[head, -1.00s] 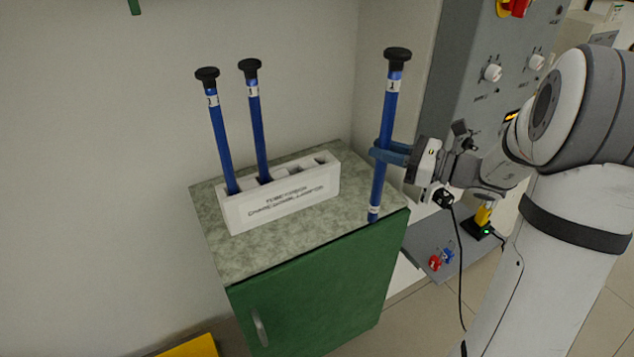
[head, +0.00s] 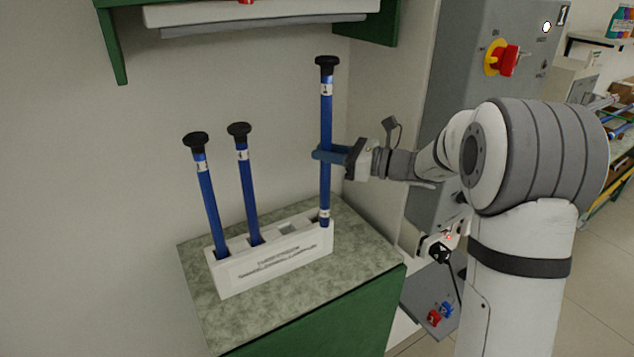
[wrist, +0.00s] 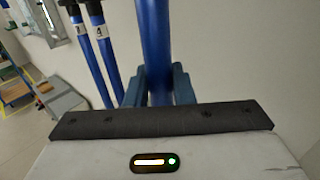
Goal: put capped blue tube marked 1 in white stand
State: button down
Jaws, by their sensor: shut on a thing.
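My gripper (head: 325,154) is shut on an upright blue tube (head: 326,120) with a black cap and white label bands; the upper label appears to read 1. The held tube also shows between the fingers in the wrist view (wrist: 155,45). Its lower end is at the right end slot of the white stand (head: 228,281); I cannot tell whether the tip is inside the slot or just above it. The stand sits on the speckled green cabinet top.
Two more black-capped blue tubes, a left one (head: 209,205) and a middle one (head: 248,200), lean slightly in the stand's left slots. A green-edged shelf (head: 110,50) hangs above. A grey control panel (head: 475,70) stands at right.

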jog(key=w+a+f+p, duration=0.1)
jog(key=w+a, duration=0.2)
jog(key=w, duration=0.1)
notch_tip(320, 180, down, 10)
jog(key=p, duration=0.1)
jog(key=shift+f+p, duration=0.25)
jog(key=shift+p, duration=0.15)
jog(key=shift+w+d, duration=0.1)
jog(key=shift+f, duration=0.2)
jog(key=c, duration=1.2)
grip_release()
jog(key=shift+c, duration=0.2)
jog(key=shift+r, duration=0.1)
